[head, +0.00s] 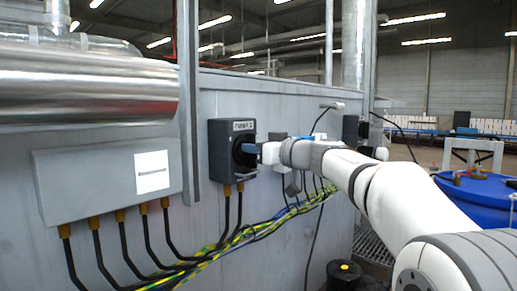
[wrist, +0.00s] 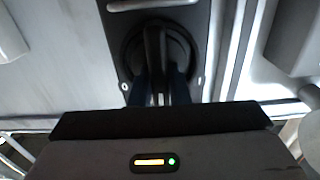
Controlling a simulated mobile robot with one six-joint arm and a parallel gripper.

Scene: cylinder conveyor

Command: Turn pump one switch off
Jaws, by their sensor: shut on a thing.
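A dark switch box (head: 222,165) is fixed to the grey wall left of centre in the head view. Its white top label starts like "PUMP", but the number is too blurred to read. My gripper (head: 253,149) reaches it from the right, with blue fingertips at the round switch. In the wrist view, the black switch handle (wrist: 154,45) stands upright in the picture on its round base. My gripper (wrist: 158,92) is shut on the handle, one blue finger on each side. Small white marks flank the base. The handle's lower part is hidden between the fingers.
A grey junction box (head: 105,180) with a white label is left of the switch box. Green-yellow cables (head: 230,240) run below. Another dark box (head: 350,130) is farther right on the wall. A blue drum (head: 480,195) stands at the right.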

